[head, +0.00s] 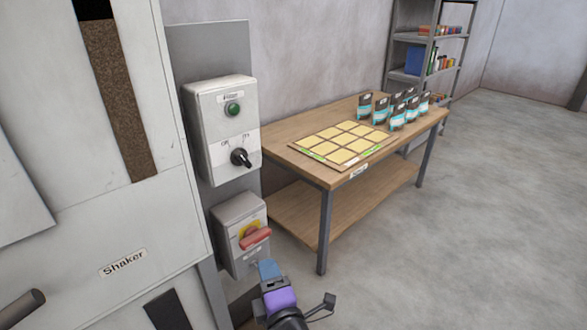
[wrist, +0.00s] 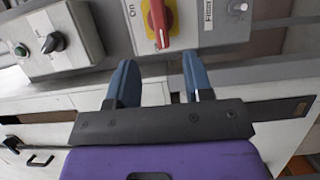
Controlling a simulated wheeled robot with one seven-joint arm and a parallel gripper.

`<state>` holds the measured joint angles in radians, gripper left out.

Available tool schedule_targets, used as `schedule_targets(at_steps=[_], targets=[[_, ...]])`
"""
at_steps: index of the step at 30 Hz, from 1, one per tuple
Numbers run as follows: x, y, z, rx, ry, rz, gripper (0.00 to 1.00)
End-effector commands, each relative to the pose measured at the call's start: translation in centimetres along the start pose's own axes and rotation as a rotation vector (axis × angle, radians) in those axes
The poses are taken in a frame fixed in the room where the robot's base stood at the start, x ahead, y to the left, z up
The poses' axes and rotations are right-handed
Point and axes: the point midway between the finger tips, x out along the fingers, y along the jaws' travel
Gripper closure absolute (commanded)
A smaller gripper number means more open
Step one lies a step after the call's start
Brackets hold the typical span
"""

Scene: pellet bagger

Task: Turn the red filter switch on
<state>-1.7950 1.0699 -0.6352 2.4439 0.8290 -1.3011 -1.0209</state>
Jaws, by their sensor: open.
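The red filter switch (head: 256,239) is a rotary handle on a yellow plate, on the front of the lower grey box (head: 226,218). In the head view the handle lies roughly sideways. In the wrist view the red handle (wrist: 160,24) runs up and down the picture, with "On" printed to its left and a "Filter" label (wrist: 208,14) to its right. My gripper (head: 268,268) is just below and in front of the box. In the wrist view its blue fingers (wrist: 160,78) are apart with nothing between them, short of the handle.
An upper box (head: 221,128) with a green button and a black knob is above the switch. The white shaker cabinet (head: 110,220) stands left. A wooden table (head: 310,175) with cards and several bags is right. Open floor (head: 450,240) lies at the right.

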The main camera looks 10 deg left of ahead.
Motion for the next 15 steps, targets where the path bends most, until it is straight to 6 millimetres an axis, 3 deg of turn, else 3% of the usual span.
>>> schedule_targets(at_steps=[5,15], targets=[[1.6,0.1,0.0,0.000,0.000,0.005,0.53],[7.4,0.0,0.0,0.000,0.000,0.003,0.53]])
